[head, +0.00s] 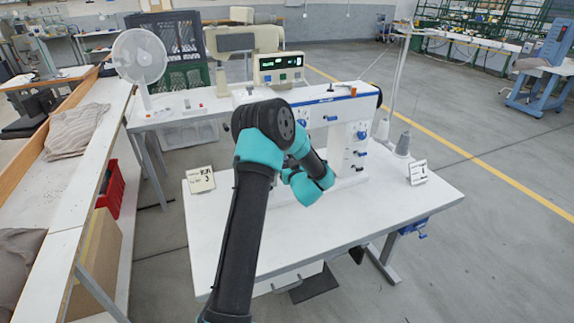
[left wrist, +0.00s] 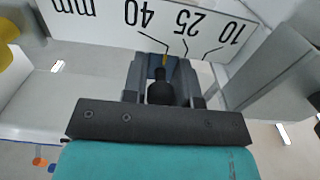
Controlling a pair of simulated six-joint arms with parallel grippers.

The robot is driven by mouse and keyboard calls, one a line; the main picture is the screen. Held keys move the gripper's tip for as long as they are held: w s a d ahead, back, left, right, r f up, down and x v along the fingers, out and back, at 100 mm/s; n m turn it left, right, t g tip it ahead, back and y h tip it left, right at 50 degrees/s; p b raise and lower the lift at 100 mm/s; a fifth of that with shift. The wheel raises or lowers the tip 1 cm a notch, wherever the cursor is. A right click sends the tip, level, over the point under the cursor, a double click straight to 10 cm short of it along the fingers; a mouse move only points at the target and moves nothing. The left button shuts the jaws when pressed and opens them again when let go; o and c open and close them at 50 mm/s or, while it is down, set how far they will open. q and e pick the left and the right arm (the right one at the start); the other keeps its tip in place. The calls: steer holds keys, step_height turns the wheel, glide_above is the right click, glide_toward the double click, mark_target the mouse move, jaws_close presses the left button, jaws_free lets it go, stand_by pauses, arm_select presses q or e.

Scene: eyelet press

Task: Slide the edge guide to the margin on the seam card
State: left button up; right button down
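My left gripper (left wrist: 166,82) is over the sewing machine bed in the left wrist view, with its two grey fingers apart. Between them is a dark knob with a thin brass pointer (left wrist: 165,61), apparently the edge guide (left wrist: 160,92). I cannot tell whether the fingers touch it. The pointer lies near the inner end of the 40 line on the white mm scale (left wrist: 122,14), which reads upside down with 40, 25 and 10. In the head view my left arm hides the guide. A small card (head: 200,180) showing a 3 stands left on the table; another card (head: 418,172) stands right, its print unclear.
The white sewing machine (head: 335,115) stands on the white table (head: 330,235), just behind my left gripper. Thread cones (head: 402,146) and a stand are at its right. A side bench with cloth (head: 77,131) is at left.

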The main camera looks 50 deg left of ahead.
arm_select(q)
jaws_close()
steer(key=shift+s+a, duration=0.3)
steer(key=shift+s, duration=0.4)
steer(key=o, duration=0.5)
jaws_free()
steer(key=shift+o, duration=0.2)
